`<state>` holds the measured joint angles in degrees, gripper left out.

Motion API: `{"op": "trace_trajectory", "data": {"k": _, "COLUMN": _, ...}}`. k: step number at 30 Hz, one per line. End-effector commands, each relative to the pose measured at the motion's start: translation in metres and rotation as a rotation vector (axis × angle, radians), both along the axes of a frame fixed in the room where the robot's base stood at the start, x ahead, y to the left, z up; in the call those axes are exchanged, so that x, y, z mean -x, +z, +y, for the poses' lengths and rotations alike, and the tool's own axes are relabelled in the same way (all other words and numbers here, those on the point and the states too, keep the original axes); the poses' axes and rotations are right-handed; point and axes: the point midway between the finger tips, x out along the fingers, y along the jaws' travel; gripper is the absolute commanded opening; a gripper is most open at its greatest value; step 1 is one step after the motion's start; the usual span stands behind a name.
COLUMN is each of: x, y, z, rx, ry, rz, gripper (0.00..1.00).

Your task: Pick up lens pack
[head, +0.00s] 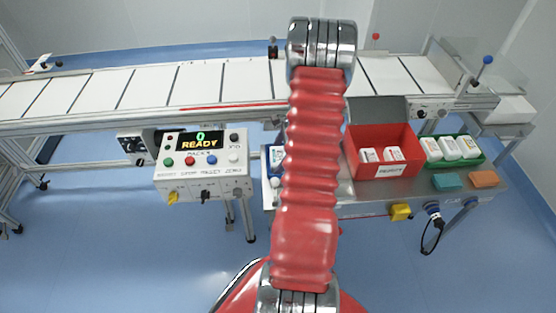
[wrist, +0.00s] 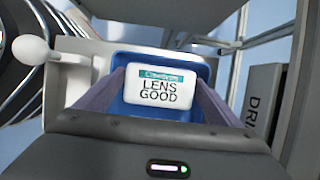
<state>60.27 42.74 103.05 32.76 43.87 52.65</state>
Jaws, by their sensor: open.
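The lens pack (wrist: 160,94) is a white, rounded pack with a teal band and the words "LENS GOOD". In the wrist view it lies in a blue bin (wrist: 201,68), its label facing the camera. My gripper (wrist: 157,84) is open, with one finger on each side of the pack. I cannot tell whether the fingers touch it. In the head view my red arm hides the gripper and most of the blue bin; a white pack shows in part at the arm's left edge (head: 276,156).
A red bin (head: 395,135) with white packs stands right of my arm, beside a green tray (head: 481,156) with several more. A teal block (head: 447,181) and an orange block (head: 484,179) lie in front. A control box (head: 203,166) reading "READY" is left; a conveyor (head: 150,85) runs behind.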

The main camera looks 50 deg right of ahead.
Motion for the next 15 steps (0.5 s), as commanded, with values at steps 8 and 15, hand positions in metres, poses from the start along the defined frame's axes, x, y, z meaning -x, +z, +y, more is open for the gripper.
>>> {"op": "trace_trajectory", "data": {"k": 8, "x": 0.0001, "y": 0.0001, "z": -0.0002, "rx": 0.0, "ry": 0.0, "rz": 0.0, "gripper": 0.79}}
{"op": "trace_trajectory", "data": {"k": 15, "x": 0.0001, "y": 0.0002, "z": -0.0002, "rx": 0.0, "ry": 0.0, "rz": 0.0, "gripper": 0.62}}
